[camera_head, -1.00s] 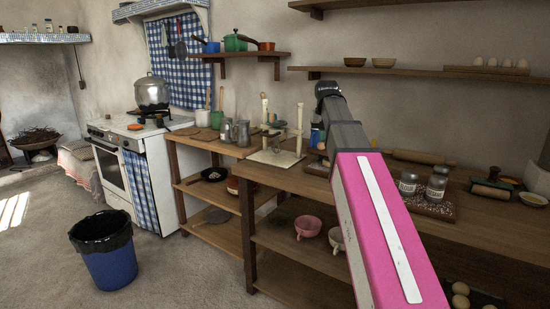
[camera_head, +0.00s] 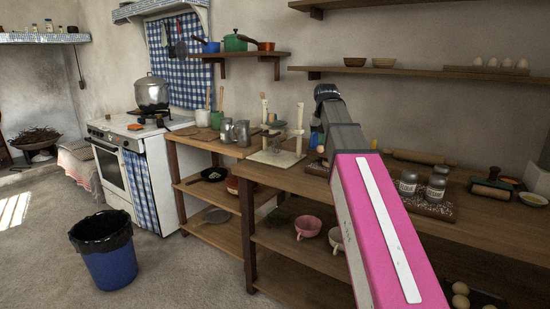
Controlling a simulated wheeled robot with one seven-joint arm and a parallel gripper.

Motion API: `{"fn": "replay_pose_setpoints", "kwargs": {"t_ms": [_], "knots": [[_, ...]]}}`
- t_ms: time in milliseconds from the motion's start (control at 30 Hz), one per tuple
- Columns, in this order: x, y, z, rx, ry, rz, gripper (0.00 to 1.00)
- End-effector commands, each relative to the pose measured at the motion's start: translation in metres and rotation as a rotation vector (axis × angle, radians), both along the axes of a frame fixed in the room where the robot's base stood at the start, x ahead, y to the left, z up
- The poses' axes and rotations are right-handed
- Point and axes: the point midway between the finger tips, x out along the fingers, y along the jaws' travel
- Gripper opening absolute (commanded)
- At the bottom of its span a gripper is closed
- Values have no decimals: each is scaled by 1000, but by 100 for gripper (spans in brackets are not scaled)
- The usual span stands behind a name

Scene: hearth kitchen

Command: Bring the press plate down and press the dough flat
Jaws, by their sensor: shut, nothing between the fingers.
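The cream press (camera_head: 275,157) stands on the left end of the wooden counter, with two upright posts and a crosspiece between them. I cannot clearly make out its plate or the dough at this size. My gripper (camera_head: 315,139) is just right of the press's right post, mostly hidden behind my own arm. Only a small blue and grey part of it shows, and I see nothing held in it. Whether it touches the press cannot be told.
Jars (camera_head: 408,183) stand on the counter right of my arm, with a rolling pin (camera_head: 424,158) behind them. Metal jugs (camera_head: 242,133) stand left of the press. A pink cup (camera_head: 307,227) is on the shelf below. The floor in front is clear beside the blue bin (camera_head: 108,262).

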Motion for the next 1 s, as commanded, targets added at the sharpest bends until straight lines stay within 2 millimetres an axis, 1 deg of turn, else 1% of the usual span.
{"fn": "replay_pose_setpoints", "kwargs": {"t_ms": [567,1000], "knots": [[-1,0,-2,0,-1,0,0],[-4,2,-9,0,0,0,0]]}}
